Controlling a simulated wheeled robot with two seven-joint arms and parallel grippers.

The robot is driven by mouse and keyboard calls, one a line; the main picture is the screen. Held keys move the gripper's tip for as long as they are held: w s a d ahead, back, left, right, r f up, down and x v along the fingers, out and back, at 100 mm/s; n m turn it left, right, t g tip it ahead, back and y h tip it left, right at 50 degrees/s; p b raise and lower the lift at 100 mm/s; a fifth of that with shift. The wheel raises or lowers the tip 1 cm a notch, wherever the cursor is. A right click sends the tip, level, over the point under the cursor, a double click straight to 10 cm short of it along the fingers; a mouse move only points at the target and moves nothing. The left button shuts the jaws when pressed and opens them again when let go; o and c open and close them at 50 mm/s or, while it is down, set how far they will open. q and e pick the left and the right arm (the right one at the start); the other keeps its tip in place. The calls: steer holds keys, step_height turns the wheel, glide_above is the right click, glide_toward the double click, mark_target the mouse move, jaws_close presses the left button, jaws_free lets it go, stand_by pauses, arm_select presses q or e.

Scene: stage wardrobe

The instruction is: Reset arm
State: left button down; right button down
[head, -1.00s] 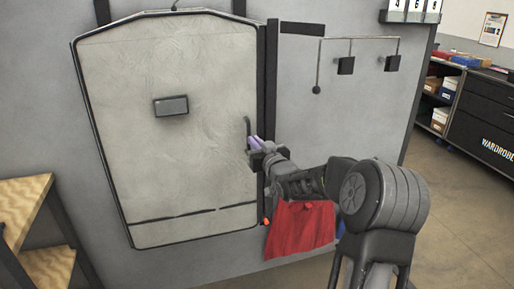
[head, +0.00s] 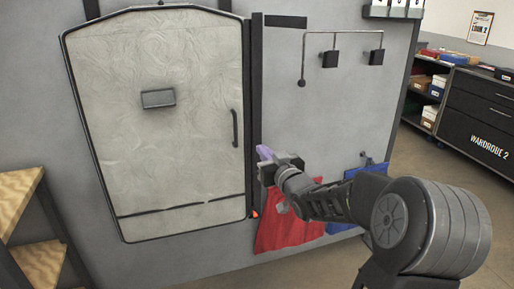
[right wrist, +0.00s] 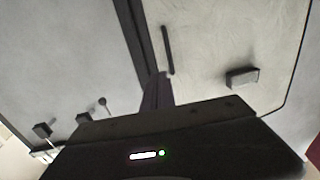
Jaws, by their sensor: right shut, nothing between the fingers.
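My right gripper (head: 264,153) is shut and empty, with purple fingers. In the head view it is in front of the grey wall, just right of the pale door's dark frame and above a red cloth. Its fingers also show together in the right wrist view (right wrist: 156,92). The pale door (head: 180,90) is closed in its black frame. Its dark upright handle (head: 235,128) is up and to the left of the gripper in the head view, apart from it. The handle also shows in the right wrist view (right wrist: 167,50). My left gripper is out of view.
A red cloth (head: 285,228) and a blue cloth (head: 340,226) hang low on the wall, partly behind my right arm. A rod with dark blocks (head: 331,59) is above. Wooden shelves (head: 20,200) stand at left. A dark cabinet (head: 480,120) stands at right beyond open floor.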

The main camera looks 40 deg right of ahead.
steer(key=shift+s, duration=0.2)
stand_by(0.5)
steer(key=a+f+m+g+y+p, duration=0.15)
steer(key=a+f+g, duration=0.3)
steer(key=f, duration=1.15)
steer(key=s+a+f+g+y+p, duration=0.1)
steer(key=s+a+f+g+y, duration=0.1)
steer(key=a+f, duration=0.55)
steer(key=s+a+f+g+y+p, duration=0.2)
steer(key=a+f, duration=0.4)
steer(key=a, duration=0.2)
steer(key=s+a+f+n+g+y+p, duration=0.1)
steer(key=s+a+f+g, duration=0.3)
steer(key=s+a, duration=0.7)
steer(key=s+a+f+n+g+y+p, duration=0.2)
steer(key=s+a+f, duration=0.4)
steer(key=s+a, duration=0.5)
steer(key=a+g+y+p, duration=0.1)
steer(key=a+g+p, duration=0.1)
steer(key=a, duration=0.1)
steer(key=shift+s, duration=0.15)
